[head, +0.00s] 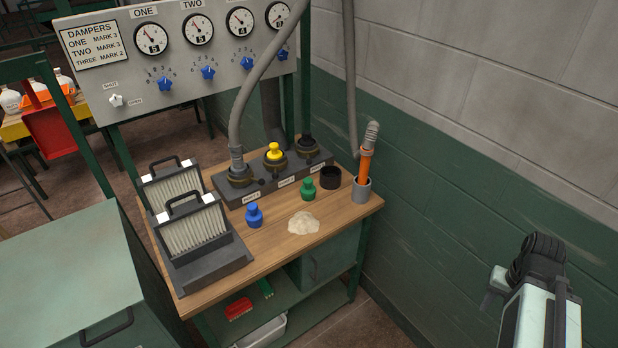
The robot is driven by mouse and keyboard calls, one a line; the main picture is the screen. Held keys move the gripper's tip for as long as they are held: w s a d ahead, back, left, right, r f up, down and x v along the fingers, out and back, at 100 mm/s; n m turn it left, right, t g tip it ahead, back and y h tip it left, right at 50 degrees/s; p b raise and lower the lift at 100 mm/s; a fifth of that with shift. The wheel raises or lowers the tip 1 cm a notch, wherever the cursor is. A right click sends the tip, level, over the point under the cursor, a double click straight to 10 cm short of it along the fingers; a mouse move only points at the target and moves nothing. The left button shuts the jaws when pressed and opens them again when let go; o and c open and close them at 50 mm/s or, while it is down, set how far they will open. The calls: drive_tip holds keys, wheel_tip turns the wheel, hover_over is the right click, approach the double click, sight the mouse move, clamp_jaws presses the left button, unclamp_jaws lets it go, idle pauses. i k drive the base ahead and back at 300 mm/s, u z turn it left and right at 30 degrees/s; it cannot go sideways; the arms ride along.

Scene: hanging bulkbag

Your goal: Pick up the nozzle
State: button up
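The nozzle appears to be the orange tube (366,165) at the back right corner of the wooden bench. It stands nearly upright with its lower end inside a grey cup (361,192). A ribbed grey hose end (372,132) is fitted on its top. My arm shows at the lower right, in front of the green wall, well apart from the nozzle. The dark end of the arm (538,262) is visible, but its fingertips cannot be made out. I see nothing held there.
The wooden bench (270,250) bears a pale powder heap (303,223), a blue plug (254,215), a green plug (308,188), a black cup (330,177) and two filter panels (195,227). A grey hose (240,110) hangs to a port block. The wall stands close on the right.

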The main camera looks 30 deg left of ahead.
sight(366, 153)
drive_tip(key=u, duration=2.8)
drive_tip(key=i, duration=1.05)
